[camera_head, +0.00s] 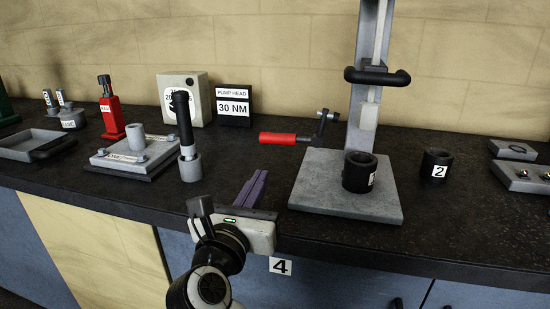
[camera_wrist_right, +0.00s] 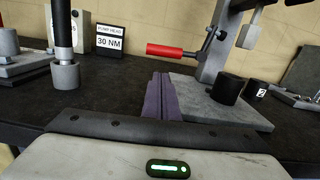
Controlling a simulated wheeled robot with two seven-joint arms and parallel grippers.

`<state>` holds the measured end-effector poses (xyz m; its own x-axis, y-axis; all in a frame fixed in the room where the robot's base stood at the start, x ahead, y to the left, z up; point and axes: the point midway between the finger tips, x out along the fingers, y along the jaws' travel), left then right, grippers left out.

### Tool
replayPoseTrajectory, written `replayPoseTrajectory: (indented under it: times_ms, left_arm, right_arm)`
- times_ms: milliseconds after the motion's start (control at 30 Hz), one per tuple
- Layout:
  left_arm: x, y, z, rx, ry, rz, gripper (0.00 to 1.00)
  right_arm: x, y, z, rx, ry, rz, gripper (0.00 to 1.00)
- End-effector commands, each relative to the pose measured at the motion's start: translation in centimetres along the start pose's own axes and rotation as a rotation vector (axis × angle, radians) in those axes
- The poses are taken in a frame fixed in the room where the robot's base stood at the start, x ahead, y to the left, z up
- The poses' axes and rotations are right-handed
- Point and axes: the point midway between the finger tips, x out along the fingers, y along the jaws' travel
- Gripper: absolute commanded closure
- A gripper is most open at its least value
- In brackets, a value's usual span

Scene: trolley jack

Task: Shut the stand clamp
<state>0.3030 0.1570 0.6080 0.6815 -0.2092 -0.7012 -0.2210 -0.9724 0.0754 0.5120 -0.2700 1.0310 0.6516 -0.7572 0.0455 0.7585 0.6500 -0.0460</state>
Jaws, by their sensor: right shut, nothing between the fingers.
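The stand is a grey plate (camera_head: 313,187) with a tall grey column (camera_head: 362,110) and a black crossbar handle (camera_head: 377,76). At the column's left side a clamp lever with a red grip (camera_head: 277,138) and a dark crank (camera_head: 323,124) points left, roughly level. The red grip also shows in the right wrist view (camera_wrist_right: 164,50). My right gripper (camera_head: 257,178) is shut and empty, its purple fingers together. It is over the counter, in front of the red grip and left of the plate, apart from both. My left gripper is not in view.
A black cup (camera_head: 357,178) stands on the stand plate, and a second cup marked 2 (camera_head: 433,170) is right of it. A black-handled tool (camera_head: 184,125) stands upright left of my gripper. A "30 NM" sign (camera_head: 234,105) is behind. A tray (camera_head: 522,177) is at the right.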

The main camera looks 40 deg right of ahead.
Motion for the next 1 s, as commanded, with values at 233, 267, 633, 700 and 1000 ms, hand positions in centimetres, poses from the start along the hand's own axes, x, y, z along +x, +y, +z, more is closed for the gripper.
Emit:
replayPoseTrajectory:
  times_ms: [233, 267, 633, 700, 1000]
  left_arm:
    - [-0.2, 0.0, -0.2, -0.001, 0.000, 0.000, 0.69]
    - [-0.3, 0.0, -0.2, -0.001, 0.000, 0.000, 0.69]
    - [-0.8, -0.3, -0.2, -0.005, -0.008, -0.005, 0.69]
    - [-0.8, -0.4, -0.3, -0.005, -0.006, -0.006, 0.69]
    - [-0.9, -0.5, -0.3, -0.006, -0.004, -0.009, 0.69]
  right_arm:
    - [1.4, -0.1, 0.1, -0.005, -0.004, -0.002, 1.00]
    - [1.8, -0.1, 0.2, -0.005, -0.006, -0.003, 1.00]
    - [8.3, -0.2, 0.2, -0.007, -0.006, -0.004, 1.00]
    - [9.1, -0.1, 0.2, -0.006, -0.006, -0.002, 1.00]
    - [10.1, -0.1, 0.0, -0.004, -0.003, -0.002, 1.00]
